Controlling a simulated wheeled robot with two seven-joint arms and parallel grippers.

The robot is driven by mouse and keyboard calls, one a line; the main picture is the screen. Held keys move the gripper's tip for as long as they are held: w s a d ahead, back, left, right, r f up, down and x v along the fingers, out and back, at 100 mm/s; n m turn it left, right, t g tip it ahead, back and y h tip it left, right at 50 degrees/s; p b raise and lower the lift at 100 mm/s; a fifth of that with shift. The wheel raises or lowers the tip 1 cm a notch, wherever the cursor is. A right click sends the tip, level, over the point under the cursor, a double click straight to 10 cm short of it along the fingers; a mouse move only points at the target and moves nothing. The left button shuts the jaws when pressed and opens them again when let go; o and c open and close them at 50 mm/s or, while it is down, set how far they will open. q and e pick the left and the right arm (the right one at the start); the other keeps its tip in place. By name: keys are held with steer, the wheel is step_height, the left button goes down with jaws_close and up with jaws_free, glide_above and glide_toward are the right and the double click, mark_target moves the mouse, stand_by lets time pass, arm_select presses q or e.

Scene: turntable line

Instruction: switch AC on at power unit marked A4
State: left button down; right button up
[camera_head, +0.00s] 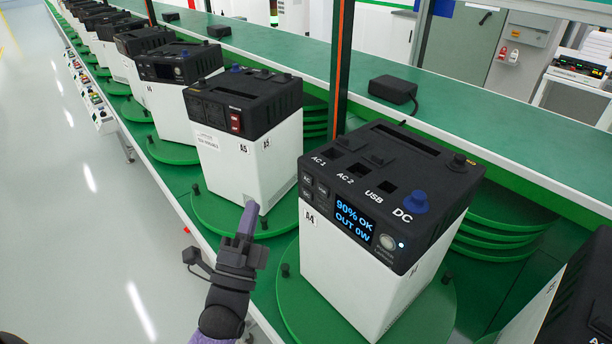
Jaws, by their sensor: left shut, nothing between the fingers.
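The power unit marked A4 (345,262) has a white body and a black top, and stands on a green turntable (292,312) in the foreground. Its lit screen (354,221) reads "90% OK OUT 0W". Left of the screen are small dark buttons; the upper left one is the AC button (307,179). A round button (387,242) with a small light beside it sits right of the screen. My left gripper (250,208) is shut and empty, left of A4 and apart from it, in front of the unit marked A5. My right gripper is not in view.
Unit A5 (225,165), with a red switch (235,121), stands behind my left gripper on its own turntable. More units line the green bench to the far left. Another unit (580,300) is cut off at the right. A black adapter (393,90) lies on the rear shelf.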

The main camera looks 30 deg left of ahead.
arm_select(q)
steer(key=b, duration=0.3)
glide_toward(303, 166)
step_height(303, 166, up, 3)
steer(key=w+a, duration=0.2)
steer(key=shift+w+d, duration=0.35)
steer(key=shift+w, duration=0.45)
stand_by(1.0)
steer(key=shift+w+d+b, duration=0.15)
steer(key=shift+w+b, duration=0.15)
steer(key=shift+w, duration=0.05)
